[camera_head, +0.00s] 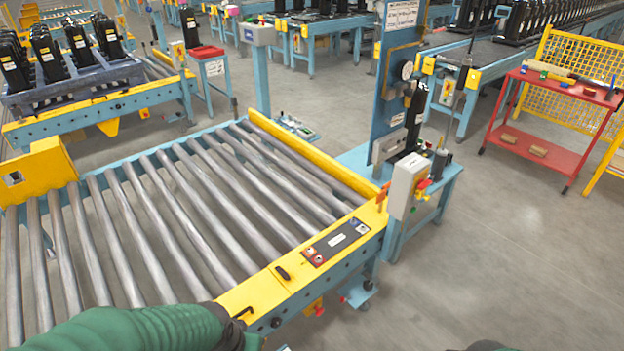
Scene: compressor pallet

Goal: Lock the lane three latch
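A roller lane (190,210) with steel rollers and a yellow front rail (262,291) fills the left and middle of the head view. A small black handle (282,273) sits on top of the rail, left of a dark control panel (335,242). A black hooked part (243,312) shows further left on the rail, close to my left arm's end. I cannot tell which part is the lane three latch. My green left arm comes in at the bottom left, and its dark end (228,328) is at the rail. Its fingers are not clear. Only a sliver of my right arm shows at the bottom edge.
A grey switch box (405,187) with red and yellow controls stands at the lane's right end, beside a blue upright panel (394,95). A red cart (550,120) stands at the right. Bare floor (500,250) lies between them and the front.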

